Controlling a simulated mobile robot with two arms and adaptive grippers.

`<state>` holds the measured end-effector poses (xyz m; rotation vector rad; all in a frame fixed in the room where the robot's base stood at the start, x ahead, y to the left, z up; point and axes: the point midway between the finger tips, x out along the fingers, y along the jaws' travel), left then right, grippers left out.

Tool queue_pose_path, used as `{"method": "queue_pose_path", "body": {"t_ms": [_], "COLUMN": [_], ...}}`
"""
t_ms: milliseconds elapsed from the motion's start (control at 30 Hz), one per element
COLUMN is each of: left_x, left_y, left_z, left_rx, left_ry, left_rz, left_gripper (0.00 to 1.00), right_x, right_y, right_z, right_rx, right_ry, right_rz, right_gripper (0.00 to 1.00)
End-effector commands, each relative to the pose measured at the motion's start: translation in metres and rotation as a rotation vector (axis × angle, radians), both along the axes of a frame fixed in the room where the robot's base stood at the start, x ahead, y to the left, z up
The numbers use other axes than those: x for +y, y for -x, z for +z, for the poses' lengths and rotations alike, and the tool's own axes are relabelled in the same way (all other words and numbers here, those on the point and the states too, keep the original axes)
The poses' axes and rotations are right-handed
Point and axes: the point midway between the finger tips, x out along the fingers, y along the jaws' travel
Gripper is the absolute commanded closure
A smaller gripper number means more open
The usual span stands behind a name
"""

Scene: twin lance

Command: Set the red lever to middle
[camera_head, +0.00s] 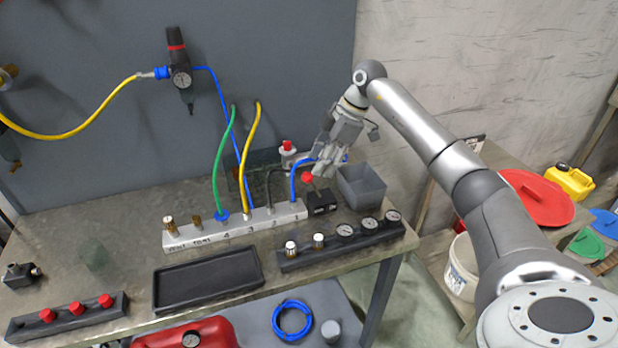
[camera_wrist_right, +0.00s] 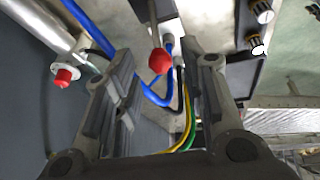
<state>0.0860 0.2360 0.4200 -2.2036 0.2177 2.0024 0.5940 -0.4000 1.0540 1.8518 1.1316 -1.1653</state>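The lever's red knob (camera_head: 307,177) stands above a black valve box (camera_head: 320,201) near the right end of the white manifold (camera_head: 235,228). My right gripper (camera_head: 325,165) comes in from above right, close to the knob. In the right wrist view, the red lever knob (camera_wrist_right: 159,62) on its grey rod shows between the two spread fingers of my right gripper (camera_wrist_right: 163,75). The fingers are open; I cannot tell whether either touches the knob. The lever's exact tilt is partly hidden. My left gripper is not in view.
A second red knob (camera_head: 287,146) sits on a fitting behind; it also shows in the wrist view (camera_wrist_right: 64,77). A blue hose (camera_head: 296,180) runs close to the gripper. A grey bin (camera_head: 362,187) and gauge rack (camera_head: 340,245) stand nearby. A black tray (camera_head: 208,279) lies in front.

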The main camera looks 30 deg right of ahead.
Motion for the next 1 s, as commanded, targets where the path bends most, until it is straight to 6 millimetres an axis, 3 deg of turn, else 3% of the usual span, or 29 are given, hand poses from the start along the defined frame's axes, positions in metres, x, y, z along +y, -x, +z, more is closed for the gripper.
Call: {"method": "queue_pose_path", "body": {"t_ms": [133, 333, 533, 767, 1000], "left_x": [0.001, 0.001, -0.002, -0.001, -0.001], "left_y": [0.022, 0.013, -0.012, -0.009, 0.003], "left_z": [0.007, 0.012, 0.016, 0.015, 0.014], "left_rx": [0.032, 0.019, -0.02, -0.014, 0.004], "left_ry": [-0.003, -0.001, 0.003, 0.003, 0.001], "left_rz": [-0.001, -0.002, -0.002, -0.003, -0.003], "left_gripper": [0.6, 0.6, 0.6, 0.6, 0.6], "right_x": [0.011, 0.02, 0.025, 0.025, 0.025], "right_y": [-0.007, -0.014, -0.017, -0.017, -0.017], "right_z": [-0.027, -0.055, -0.068, -0.069, -0.068], "right_rx": [0.004, 0.001, -0.001, -0.001, -0.002], "right_ry": [-0.004, -0.003, -0.002, -0.001, -0.001], "right_rz": [0.001, 0.001, 0.002, 0.002, 0.003], "right_gripper": [0.61, 0.61, 0.61, 0.61, 0.88]}}
